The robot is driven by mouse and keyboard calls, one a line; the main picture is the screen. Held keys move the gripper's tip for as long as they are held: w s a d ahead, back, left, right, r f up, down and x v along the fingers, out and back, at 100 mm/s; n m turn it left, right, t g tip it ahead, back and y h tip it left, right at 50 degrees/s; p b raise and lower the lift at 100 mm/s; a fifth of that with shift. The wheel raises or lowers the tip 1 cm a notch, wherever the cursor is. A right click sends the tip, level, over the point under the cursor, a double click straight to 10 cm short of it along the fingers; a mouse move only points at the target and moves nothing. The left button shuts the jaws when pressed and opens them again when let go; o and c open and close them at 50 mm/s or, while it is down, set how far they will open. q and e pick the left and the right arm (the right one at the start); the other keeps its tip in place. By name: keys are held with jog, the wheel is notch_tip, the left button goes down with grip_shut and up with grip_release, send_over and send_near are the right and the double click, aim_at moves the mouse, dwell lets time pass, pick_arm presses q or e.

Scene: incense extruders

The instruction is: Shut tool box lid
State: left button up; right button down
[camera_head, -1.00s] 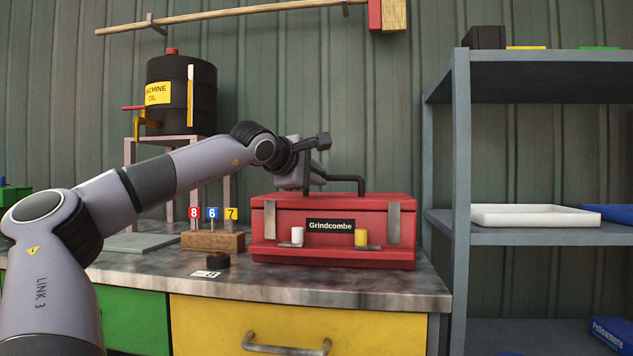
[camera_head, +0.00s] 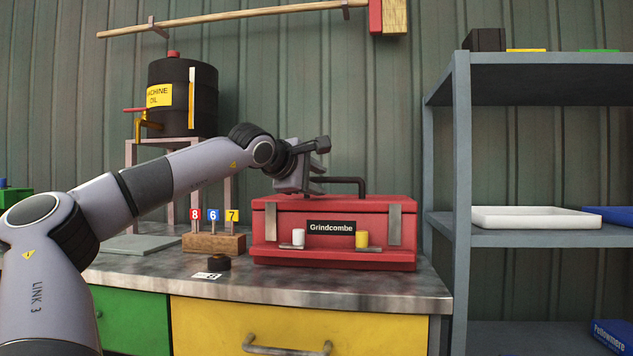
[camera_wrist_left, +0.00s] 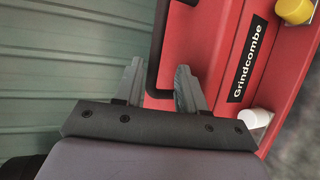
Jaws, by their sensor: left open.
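The red tool box (camera_head: 335,253), labelled Grindcombe, stands on the workbench. Its lid (camera_head: 350,203) appears to lie down flat on the body. Two grey latches hang on the front, left (camera_head: 270,220) and right (camera_head: 394,223). A black bar handle (camera_head: 350,181) rises from the top. My left gripper (camera_head: 304,186) is above the lid's left part, at the handle's left end. In the left wrist view, my left gripper (camera_wrist_left: 158,80) is open, with the handle end (camera_wrist_left: 153,80) showing between its fingers. Contact cannot be told. My right gripper is out of view.
A machine oil drum (camera_head: 182,95) stands behind my arm. A grey shelf (camera_head: 460,180) is at right.

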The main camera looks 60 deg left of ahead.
pick_arm(q)
jog(key=v, duration=0.6)
jog(key=shift+s, duration=0.2)
jog(key=shift+d+f, duration=0.1)
dwell(0.4)
